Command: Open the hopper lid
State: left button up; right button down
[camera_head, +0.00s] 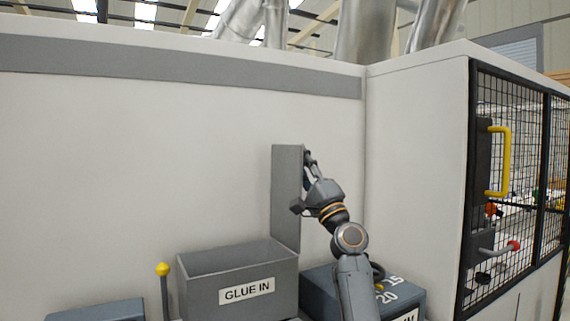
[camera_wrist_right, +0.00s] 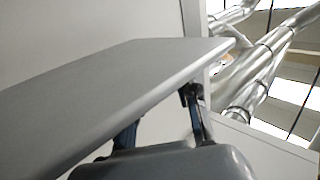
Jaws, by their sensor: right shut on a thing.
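The grey hopper (camera_head: 215,290), labelled "GLUE IN", stands against the white machine wall with its top open. Its grey lid (camera_head: 286,195) stands upright at the hopper's right end. My right gripper (camera_head: 306,168) is at the lid's upper right edge, shut on it. In the right wrist view the lid (camera_wrist_right: 100,95) is a broad grey plate crossing the picture, with the gripper fingers (camera_wrist_right: 160,115) at its edge. The contact of the fingertips is partly hidden. My left gripper is not in view.
A yellow-knobbed lever (camera_head: 163,270) stands left of the hopper. A dark box with numbers (camera_head: 400,298) sits to the right, below my right arm. A mesh door with a yellow handle (camera_head: 505,160) is at far right. Silver ducts (camera_head: 365,30) rise behind the machine.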

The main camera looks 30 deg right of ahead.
jog(key=shift+w+d+f+m+h, duration=0.2)
jog(key=shift+d+f+m+h, duration=0.4)
jog(key=shift+d+m+h, duration=0.15)
jog(key=shift+a, duration=0.1)
jog(key=c, duration=1.3)
grip_release()
jog(key=shift+o, duration=1.4)
jog(key=shift+s+r, duration=0.15)
jog(key=shift+r, duration=0.05)
jog(key=v, duration=1.2)
